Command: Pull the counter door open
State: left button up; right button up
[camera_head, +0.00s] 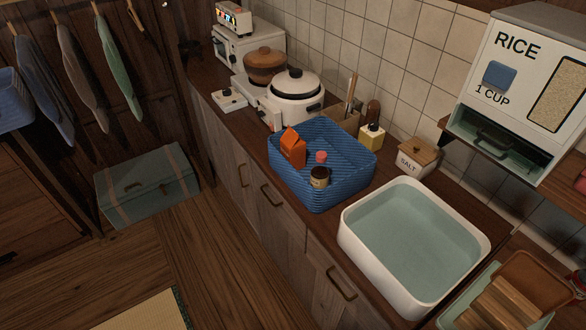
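The counter has a grey-brown wooden front below its dark top. Several shut fronts show on it, each with a dark metal handle. The nearest counter door (326,296) has its handle (341,283) below the white basin. A middle door (277,222) has its handle (271,195) below the blue basket. A farther door (233,160) has its handle (243,175) at its edge. No gap shows at any front. The lower part of the nearest door is cut off by the frame. Neither of my grippers is in view.
A white water-filled basin (352,240) and a blue basket (340,188) stand on the counter. A grey-green trunk (150,190) sits by the left wall. The wooden floor (205,250) before the counter is clear.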

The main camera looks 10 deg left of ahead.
aim_at(236, 162)
jog(key=i+j+z, duration=0.2)
jog(key=j+z, duration=0.25)
jog(key=j, duration=0.25)
jog(key=i+j+z, duration=0.1)
jog(key=j+z, duration=0.4)
jog(key=j, duration=0.25)
jog(key=j+z, duration=0.45)
jog(key=j, duration=0.3)
